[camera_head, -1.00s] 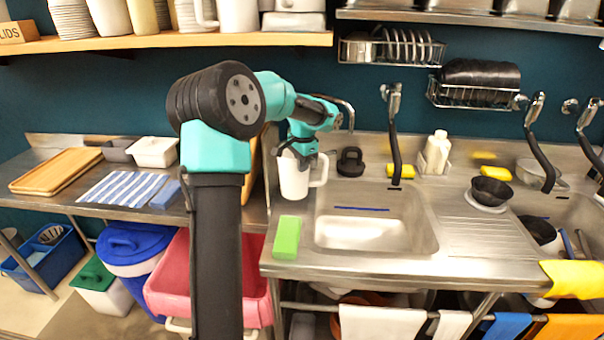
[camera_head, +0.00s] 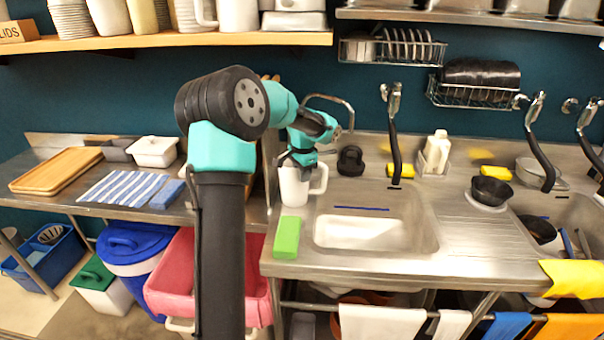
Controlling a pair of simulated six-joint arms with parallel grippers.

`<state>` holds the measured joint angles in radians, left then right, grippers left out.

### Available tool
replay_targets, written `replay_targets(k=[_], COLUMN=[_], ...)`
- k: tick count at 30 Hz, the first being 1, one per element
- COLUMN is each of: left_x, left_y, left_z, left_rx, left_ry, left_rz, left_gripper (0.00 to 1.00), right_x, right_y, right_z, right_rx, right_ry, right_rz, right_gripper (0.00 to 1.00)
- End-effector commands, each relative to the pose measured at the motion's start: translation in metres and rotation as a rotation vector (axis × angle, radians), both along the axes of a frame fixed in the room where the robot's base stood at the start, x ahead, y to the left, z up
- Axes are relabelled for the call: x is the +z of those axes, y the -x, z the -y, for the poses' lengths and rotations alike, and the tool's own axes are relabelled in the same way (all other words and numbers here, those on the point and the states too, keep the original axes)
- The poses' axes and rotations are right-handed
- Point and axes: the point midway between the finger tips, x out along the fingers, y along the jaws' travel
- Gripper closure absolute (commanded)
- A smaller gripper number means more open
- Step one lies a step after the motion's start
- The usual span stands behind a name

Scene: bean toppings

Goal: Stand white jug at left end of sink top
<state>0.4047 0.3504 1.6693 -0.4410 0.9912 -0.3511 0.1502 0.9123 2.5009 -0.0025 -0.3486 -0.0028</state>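The white jug (camera_head: 293,188) is upright at the left end of the steel sink top (camera_head: 288,268), behind the green sponge and left of the sink basin. Its handle points right. My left gripper (camera_head: 299,166) comes down from above at the jug's rim and appears shut on it; the fingertips are partly hidden by the jug. The jug's base looks level with the sink top, but I cannot tell for sure whether it touches. My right gripper is not in view.
A green sponge (camera_head: 287,238) lies at the front left corner of the sink top. The basin (camera_head: 360,234) is to the right. A black object (camera_head: 350,161) and a tap hose (camera_head: 395,145) stand behind. A side table (camera_head: 60,213) is at left.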

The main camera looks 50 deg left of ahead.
Motion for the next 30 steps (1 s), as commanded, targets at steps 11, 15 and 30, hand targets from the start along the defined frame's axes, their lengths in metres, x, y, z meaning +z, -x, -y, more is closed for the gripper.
replay_targets(k=[11, 15, 30], left_x=[0.003, 0.014, 0.101], left_y=[0.000, 0.000, 0.001], left_z=[0.000, 0.001, 0.006], left_rx=[0.000, 0.000, -0.001], left_ry=[-0.001, -0.002, -0.001], left_rz=[0.001, 0.002, 0.003], left_gripper=[0.69, 0.69, 0.69], right_x=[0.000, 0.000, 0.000], right_y=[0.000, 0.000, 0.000], right_z=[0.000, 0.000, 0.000], right_rx=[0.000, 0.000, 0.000], right_ry=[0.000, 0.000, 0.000], right_rz=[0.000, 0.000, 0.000], right_gripper=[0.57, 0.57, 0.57])
